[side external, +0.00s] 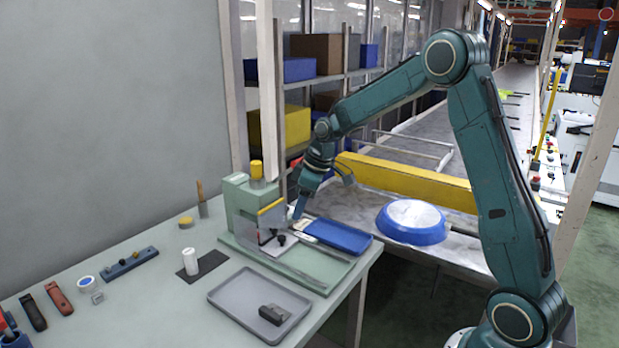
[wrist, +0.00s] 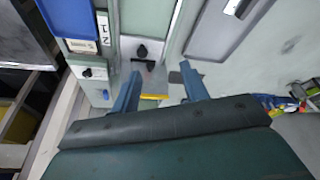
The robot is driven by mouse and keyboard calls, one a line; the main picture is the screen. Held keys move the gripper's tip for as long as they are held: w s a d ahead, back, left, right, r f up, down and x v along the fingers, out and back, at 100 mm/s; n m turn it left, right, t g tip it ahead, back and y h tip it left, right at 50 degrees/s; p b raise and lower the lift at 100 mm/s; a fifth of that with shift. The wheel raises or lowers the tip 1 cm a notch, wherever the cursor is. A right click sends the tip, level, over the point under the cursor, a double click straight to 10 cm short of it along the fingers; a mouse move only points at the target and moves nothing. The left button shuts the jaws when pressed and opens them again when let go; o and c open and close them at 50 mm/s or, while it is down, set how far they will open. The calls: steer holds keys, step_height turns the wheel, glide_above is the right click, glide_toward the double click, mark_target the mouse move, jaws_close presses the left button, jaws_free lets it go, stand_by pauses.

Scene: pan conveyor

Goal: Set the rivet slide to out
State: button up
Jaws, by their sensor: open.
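A pale green press (side external: 242,208) with a yellow cap and yellow guard stands at the table's right end. A black knob (side external: 281,239) shows at the front of its work area. In the wrist view, a black knob (wrist: 142,50) sits on a grey plate ahead of the fingertips, and a second dark knob (wrist: 88,72) sits on a pale plate at left. I cannot tell which belongs to the rivet slide. My gripper (side external: 298,214) points down beside the press. Its two fingers (wrist: 158,80) are apart and empty in the wrist view, short of the knobs.
A blue tray (side external: 338,236) lies right of the press. A grey tray (side external: 235,292) holding a black block (side external: 273,314) lies in front. A blue pan (side external: 411,223) rests on the conveyor end. A white cylinder (side external: 190,262) stands on a dark mat at left.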

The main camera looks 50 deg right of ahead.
glide_toward(282, 237)
steer(key=f, duration=0.1)
steer(key=shift+s+d+m+t, duration=0.15)
steer(key=shift+m+t, duration=0.15)
steer(key=shift+t, duration=0.1)
steer(key=shift+x, duration=3.7)
jaws_close()
